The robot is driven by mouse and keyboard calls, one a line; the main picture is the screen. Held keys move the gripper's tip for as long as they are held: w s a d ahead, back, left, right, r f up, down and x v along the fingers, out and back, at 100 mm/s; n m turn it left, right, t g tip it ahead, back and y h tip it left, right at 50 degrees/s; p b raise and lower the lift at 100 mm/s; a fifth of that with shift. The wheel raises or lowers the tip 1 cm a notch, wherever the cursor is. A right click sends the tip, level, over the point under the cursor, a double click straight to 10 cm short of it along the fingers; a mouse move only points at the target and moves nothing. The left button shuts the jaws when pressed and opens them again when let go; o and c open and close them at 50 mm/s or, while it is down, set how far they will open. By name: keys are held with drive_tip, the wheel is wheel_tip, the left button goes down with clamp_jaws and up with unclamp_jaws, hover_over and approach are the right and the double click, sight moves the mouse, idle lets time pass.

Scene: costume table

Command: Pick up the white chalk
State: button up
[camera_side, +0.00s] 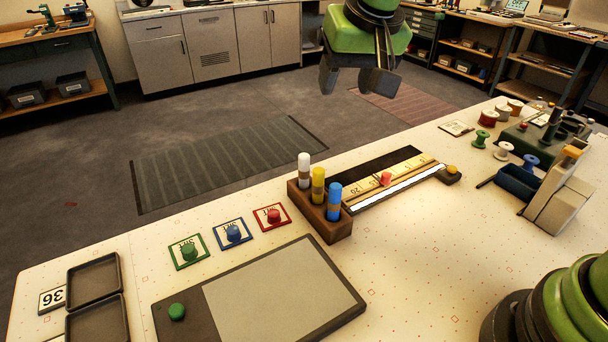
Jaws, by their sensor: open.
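The white chalk (304,168) stands upright in a brown wooden holder (322,226) near the middle of the table. A yellow chalk (318,186) and a blue chalk (335,201) stand in the same holder, in a row toward the front. The lower ends of all three are hidden in the holder. My gripper (346,84) is at the top of the picture, high up and apart from the chalks, with its fingers pointing down. It is open, and nothing shows between the fingers.
A ruler board (408,160) lies right of the holder. A grey panel (275,292) lies in front. Green (189,252), blue (234,233) and red (272,216) knobs on cards sit to the left. Spools and a blue bin (517,184) stand at the right.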

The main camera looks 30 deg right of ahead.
approach(304, 155)
drive_tip(key=w+f, duration=0.1)
drive_tip(key=shift+h, duration=0.4)
drive_tip(key=x, duration=0.2)
drive_tip(key=a+x, duration=0.1)
drive_tip(key=x, duration=0.1)
drive_tip(key=shift+w+f, duration=0.2)
drive_tip(key=shift+f, duration=0.15)
drive_tip(key=shift+s+d+x, duration=0.1)
drive_tip(key=shift+s+x, duration=0.05)
drive_tip(key=shift+x, duration=1.3)
drive_tip(key=shift+s+d+x, duration=0.1)
drive_tip(key=shift+x, duration=1.4)
drive_tip(key=shift+s, duration=0.1)
clamp_jaws()
